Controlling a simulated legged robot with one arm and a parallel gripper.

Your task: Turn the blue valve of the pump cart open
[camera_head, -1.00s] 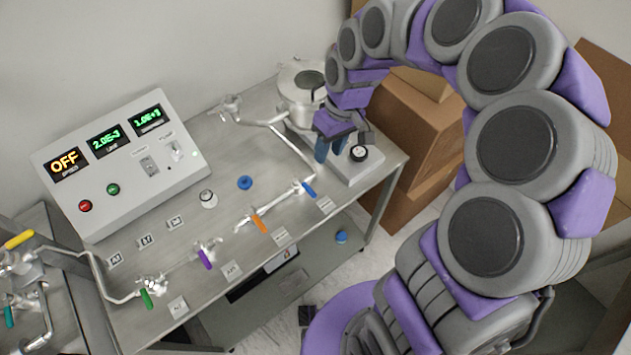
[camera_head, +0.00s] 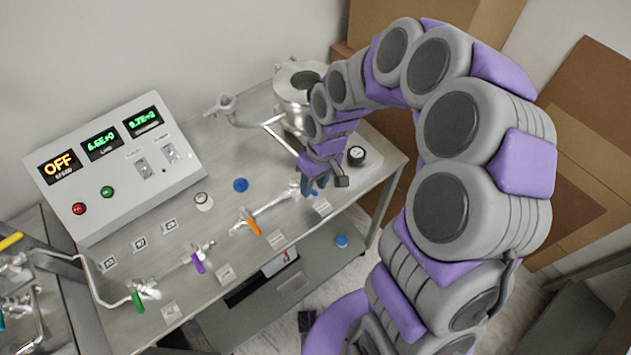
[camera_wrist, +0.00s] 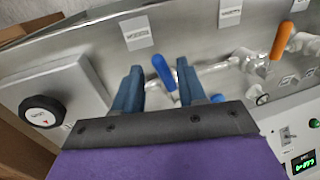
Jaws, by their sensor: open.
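The blue valve handle (camera_wrist: 163,72) shows in the wrist view between the two fingertips of my gripper (camera_wrist: 160,72), with a visible gap on each side. It sits on the metal pipe (camera_wrist: 216,68). In the head view my gripper (camera_head: 316,186) is low over the right end of the pipe on the pump cart (camera_head: 365,205), and it mostly hides the blue handle there. The gripper is open and holds nothing. Whether the fingers reach down to the handle's depth cannot be told.
An orange handle (camera_head: 252,225), a purple handle (camera_head: 198,261) and a green handle (camera_head: 138,302) line the same cart. A control box (camera_head: 120,165) reads OFF. A black knob (camera_head: 356,156) is right of my gripper. Cardboard boxes (camera_head: 510,35) stand behind.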

